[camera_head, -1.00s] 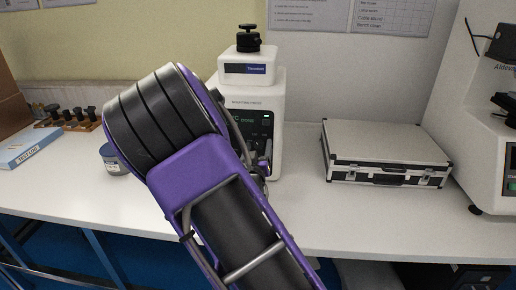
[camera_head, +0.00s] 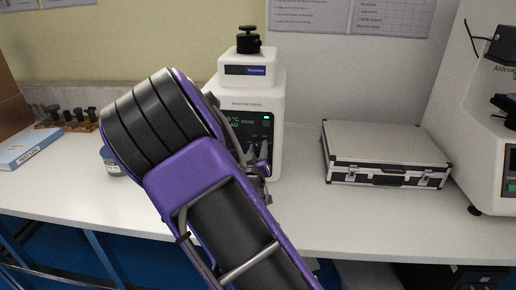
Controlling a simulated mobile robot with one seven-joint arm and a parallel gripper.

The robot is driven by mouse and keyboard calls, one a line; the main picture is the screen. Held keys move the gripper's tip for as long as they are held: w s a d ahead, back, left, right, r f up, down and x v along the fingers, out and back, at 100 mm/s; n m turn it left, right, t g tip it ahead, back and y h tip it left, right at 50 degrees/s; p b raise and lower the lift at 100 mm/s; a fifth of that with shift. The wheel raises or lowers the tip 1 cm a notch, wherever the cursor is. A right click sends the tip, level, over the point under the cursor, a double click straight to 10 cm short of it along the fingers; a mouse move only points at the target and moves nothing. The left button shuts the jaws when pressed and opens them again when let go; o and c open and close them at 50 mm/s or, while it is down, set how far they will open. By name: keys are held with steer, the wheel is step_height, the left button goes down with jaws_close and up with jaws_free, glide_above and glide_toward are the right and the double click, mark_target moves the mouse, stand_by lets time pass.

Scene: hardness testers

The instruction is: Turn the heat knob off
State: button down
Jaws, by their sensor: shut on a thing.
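A white mounting press (camera_head: 238,98) stands on the bench with a black knob (camera_head: 248,40) on its top. Its dark front panel (camera_head: 262,127) shows green text that seems to include "DONE", and a lit green light. My gripper (camera_head: 260,163) is at the lower part of this panel, partly hidden by my purple and black arm. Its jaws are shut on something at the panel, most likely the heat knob. The heat knob itself is hidden by the fingers and arm, so its angle cannot be seen.
A silver case (camera_head: 386,145) lies to the right of the press. A white tester (camera_head: 475,130) stands at the far right. A small grey jar (camera_head: 111,163), a blue and white box (camera_head: 30,146) and a rack (camera_head: 70,124) are at the left. Bench room is clear in front of the case.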

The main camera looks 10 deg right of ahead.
steer(key=n+p, duration=0.2)
steer(key=n, duration=0.3)
steer(key=shift+r, duration=0.1)
steer(key=n+p, duration=0.1)
steer(key=n, duration=0.4)
steer(key=shift+p, duration=0.35)
steer(key=shift+n, duration=0.3)
steer(key=c, duration=0.5)
jaws_free()
steer(key=shift+c, duration=0.2)
steer(key=shift+s, duration=0.1)
